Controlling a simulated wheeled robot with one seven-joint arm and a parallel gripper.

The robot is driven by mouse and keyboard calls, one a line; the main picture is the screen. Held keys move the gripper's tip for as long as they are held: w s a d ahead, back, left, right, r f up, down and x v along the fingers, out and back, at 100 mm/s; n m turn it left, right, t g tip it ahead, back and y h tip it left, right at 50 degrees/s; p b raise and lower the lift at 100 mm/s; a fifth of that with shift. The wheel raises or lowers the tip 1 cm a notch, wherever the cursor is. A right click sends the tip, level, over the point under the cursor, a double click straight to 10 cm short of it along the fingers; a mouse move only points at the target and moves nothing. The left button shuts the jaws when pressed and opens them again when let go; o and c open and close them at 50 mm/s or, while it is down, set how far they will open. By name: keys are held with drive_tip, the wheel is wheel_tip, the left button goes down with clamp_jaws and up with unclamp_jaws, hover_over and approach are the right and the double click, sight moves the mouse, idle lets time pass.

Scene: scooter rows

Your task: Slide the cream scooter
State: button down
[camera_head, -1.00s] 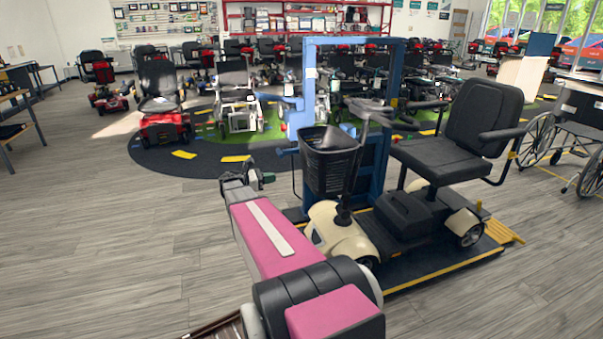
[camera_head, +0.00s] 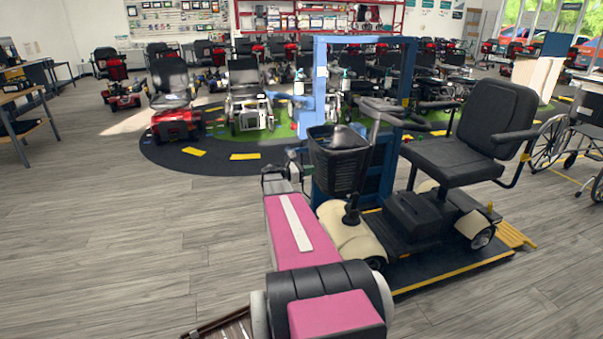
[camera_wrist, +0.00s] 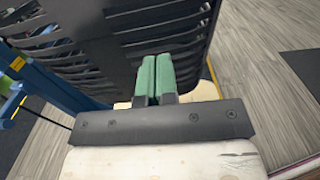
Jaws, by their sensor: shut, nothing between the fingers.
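The cream scooter (camera_head: 345,232) stands on a dark platform (camera_head: 450,272) with yellow edges, right of centre in the head view. It has a black seat, black handlebars and a black front basket (camera_head: 338,160). My arm reaches forward to the scooter's front left side. My gripper (camera_wrist: 155,80) is shut and empty, its green fingertips together. In the wrist view the fingertips lie in front of the slatted basket (camera_wrist: 115,35), very close to it; I cannot tell whether they touch. In the head view the fingertips are largely hidden beside the basket.
A blue frame (camera_head: 320,85) stands behind the scooter. Rows of other scooters, including a red one (camera_head: 175,122), stand on a green and dark mat (camera_head: 215,160). A wheelchair (camera_head: 560,140) is at the right. The wooden floor (camera_head: 120,240) at the left is clear.

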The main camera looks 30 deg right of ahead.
drive_tip(key=shift+s+d, duration=0.1)
drive_tip(key=shift+d, duration=0.25)
drive_tip(key=x, duration=2.5)
drive_tip(key=shift+d, duration=0.45)
drive_tip(key=shift+d+r, duration=0.1)
drive_tip(key=v, duration=1.5)
